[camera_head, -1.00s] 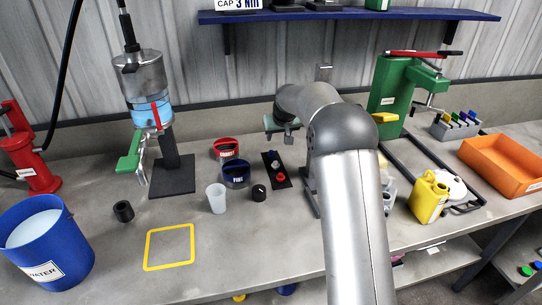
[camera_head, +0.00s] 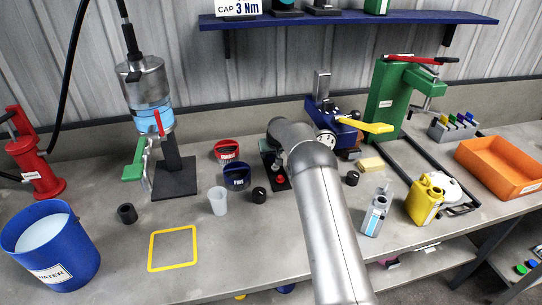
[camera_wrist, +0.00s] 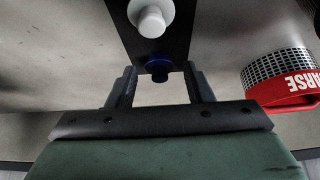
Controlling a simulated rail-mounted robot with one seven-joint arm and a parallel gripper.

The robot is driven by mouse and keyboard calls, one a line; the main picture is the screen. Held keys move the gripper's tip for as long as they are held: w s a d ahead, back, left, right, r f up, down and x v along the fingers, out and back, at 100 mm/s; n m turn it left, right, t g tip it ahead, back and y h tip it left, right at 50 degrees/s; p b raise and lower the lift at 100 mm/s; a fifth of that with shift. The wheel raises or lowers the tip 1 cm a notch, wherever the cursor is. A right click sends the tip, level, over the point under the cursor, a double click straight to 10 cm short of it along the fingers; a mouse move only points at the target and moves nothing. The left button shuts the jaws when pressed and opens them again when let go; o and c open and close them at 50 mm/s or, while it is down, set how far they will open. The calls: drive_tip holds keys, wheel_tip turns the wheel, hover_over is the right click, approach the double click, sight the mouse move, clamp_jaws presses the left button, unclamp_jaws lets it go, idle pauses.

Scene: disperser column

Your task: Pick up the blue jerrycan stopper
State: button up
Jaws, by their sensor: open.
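The blue stopper (camera_wrist: 158,67) sits at the end of a black holder strip (camera_wrist: 176,40) in the wrist view. A white stopper (camera_wrist: 151,20) stands beside it on the same strip. My gripper (camera_wrist: 160,76) is open and empty, with its fingertips to either side of the blue stopper; I cannot tell the height gap. In the head view the strip (camera_head: 285,185) lies on the bench with a red stopper (camera_head: 280,179) at its near end. My arm and gripper hide its far end there, with the blue stopper.
A red-rimmed sieve labelled "COARSE" (camera_wrist: 284,88) is close at right in the wrist view. The head view shows a blue sieve (camera_head: 236,177), a white cup (camera_head: 217,201), a black cap (camera_head: 259,195), a grey jerrycan (camera_head: 376,212) and a yellow jerrycan (camera_head: 424,201).

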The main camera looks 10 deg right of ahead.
drive_tip(key=shift+w+f, duration=0.25)
drive_tip(key=shift+f, duration=0.2)
drive_tip(key=c, duration=0.9)
drive_tip(key=shift+o, duration=0.2)
drive_tip(key=shift+r, duration=0.15)
